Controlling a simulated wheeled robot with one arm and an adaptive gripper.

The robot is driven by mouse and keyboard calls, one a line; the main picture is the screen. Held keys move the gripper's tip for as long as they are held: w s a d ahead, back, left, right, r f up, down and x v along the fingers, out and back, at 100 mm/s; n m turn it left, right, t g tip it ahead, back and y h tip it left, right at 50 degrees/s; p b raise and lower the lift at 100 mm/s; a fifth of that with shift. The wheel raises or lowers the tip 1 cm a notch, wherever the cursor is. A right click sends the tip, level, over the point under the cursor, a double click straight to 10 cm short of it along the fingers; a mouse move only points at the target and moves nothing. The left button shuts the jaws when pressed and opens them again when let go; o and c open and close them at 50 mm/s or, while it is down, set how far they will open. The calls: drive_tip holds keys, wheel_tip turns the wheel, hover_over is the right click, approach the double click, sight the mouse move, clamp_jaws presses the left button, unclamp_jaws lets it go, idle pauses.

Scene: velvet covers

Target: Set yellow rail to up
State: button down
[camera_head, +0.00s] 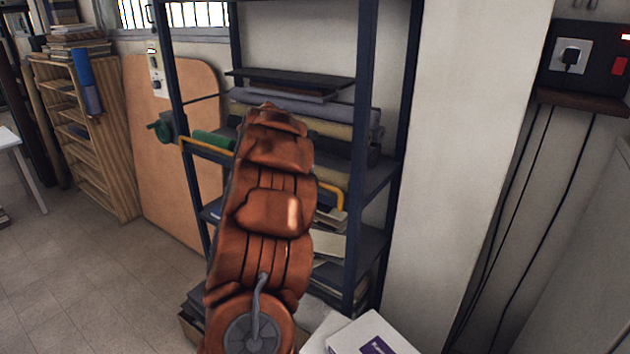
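The yellow rail (208,146) crosses the front of the dark metal shelf rack (362,130) at about the middle shelf. Its left part shows near the left post, and its right end shows beyond my arm, where it bends downward. My orange-brown arm hides the middle of the rail. The arm reaches up and forward in front of the rack. My gripper is hidden beyond the arm, so I cannot see whether it touches the rail.
Rolled fabrics (350,113) and a green roll (212,139) lie on the rack. A white box (372,335) stands low at front right. A pale wall column (470,150) is right of the rack. A brown board (165,130) leans at left; the floor (90,270) there is clear.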

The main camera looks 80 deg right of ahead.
drive_tip(key=d+r+b, duration=0.1)
drive_tip(key=d+r, duration=0.2)
drive_tip(key=r, duration=0.6)
drive_tip(key=shift+s+r+b, duration=0.3)
idle(0.6)
